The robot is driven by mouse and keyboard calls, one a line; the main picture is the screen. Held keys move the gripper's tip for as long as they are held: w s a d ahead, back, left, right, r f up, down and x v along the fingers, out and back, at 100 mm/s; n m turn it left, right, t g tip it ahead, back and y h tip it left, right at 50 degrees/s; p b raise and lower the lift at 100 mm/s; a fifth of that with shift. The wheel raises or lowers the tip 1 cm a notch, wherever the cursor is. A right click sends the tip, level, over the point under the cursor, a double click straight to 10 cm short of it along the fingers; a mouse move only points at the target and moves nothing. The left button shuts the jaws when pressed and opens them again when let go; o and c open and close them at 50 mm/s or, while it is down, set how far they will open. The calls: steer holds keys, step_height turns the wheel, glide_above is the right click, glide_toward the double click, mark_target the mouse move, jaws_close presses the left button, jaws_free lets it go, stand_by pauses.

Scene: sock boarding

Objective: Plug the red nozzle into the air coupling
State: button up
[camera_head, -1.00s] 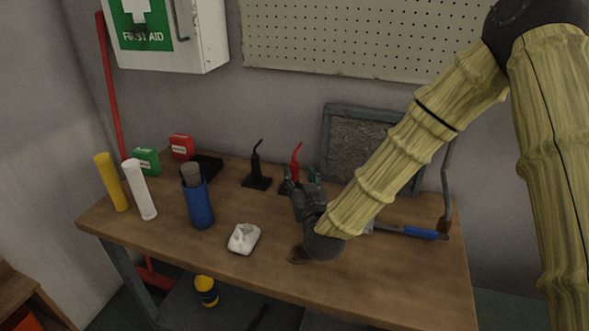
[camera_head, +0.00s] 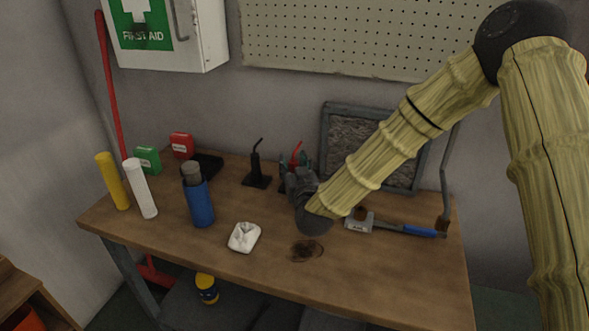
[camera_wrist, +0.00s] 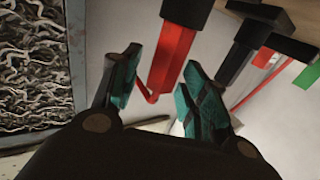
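The red nozzle (camera_head: 297,149) stands upright at the back of the workbench, with its bent tip up. In the wrist view the red nozzle (camera_wrist: 173,57) shows between the two teal fingertips, with a black part at one end. My gripper (camera_head: 296,162) is low over the bench at the red nozzle. In the wrist view my gripper (camera_wrist: 160,88) is open, with gaps beside the red body. A similar black nozzle (camera_head: 256,166) stands on a black base to the left. I cannot make out which thing is the air coupling.
A framed dark panel (camera_head: 333,113) leans on the wall right of the nozzle. The front right of the bench is clear.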

jaws_close()
steer(key=shift+r, duration=0.15)
